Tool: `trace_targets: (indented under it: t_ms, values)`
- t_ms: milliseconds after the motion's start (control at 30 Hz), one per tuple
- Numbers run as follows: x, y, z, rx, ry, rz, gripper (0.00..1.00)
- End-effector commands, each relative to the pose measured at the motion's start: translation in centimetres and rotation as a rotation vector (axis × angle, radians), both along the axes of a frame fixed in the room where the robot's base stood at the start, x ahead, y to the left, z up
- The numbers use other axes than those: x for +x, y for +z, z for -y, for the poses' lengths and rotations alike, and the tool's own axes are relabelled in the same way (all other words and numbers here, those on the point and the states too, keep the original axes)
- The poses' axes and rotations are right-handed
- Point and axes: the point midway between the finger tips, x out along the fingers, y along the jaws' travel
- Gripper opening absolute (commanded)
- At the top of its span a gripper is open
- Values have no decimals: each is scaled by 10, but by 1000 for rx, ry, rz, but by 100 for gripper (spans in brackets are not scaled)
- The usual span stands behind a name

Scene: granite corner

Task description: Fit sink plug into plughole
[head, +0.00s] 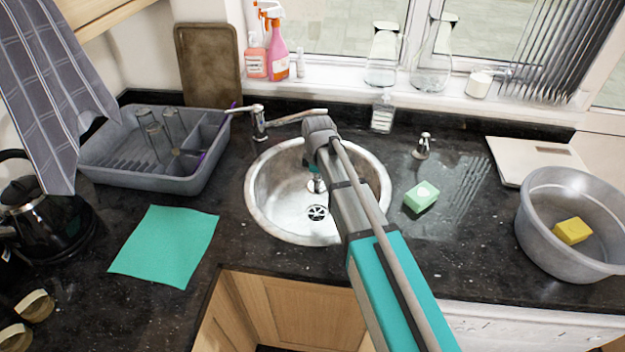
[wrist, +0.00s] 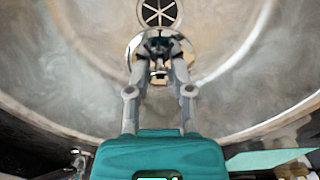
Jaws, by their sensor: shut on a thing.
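The round steel sink (head: 262,205) is set in the dark worktop. Its plughole (head: 318,213) shows as a dark slotted ring in the sink floor and is uncovered; in the wrist view the plughole (wrist: 157,11) is at the top edge. My gripper (wrist: 159,48) is inside the sink bowl, shut on the sink plug. The plug's metal disc (wrist: 134,46) shows behind the fingertips, just below the plughole in the picture and apart from it. In the head view the plug (head: 317,187) is small and partly hidden by my arm. I cannot tell its exact height above the floor.
A tap (head: 261,122) stands behind the sink, its spout reaching right near my arm. A green sponge (head: 421,197) lies right of the sink, a teal cloth (head: 165,245) left. A grey dish rack (head: 150,165) and a grey basin (head: 570,255) stand further out.

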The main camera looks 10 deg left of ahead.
Motion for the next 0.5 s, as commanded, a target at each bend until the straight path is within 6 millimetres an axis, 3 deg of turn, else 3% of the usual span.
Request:
trace_targets:
  t_ms: [200,233,433,500]
  values:
    - [0,0,0,0,0,0,0]
    - [0,0,0,0,0,0,31]
    - [0,0,0,0,-1,0,68]
    - [0,0,0,0,-1,0,69]
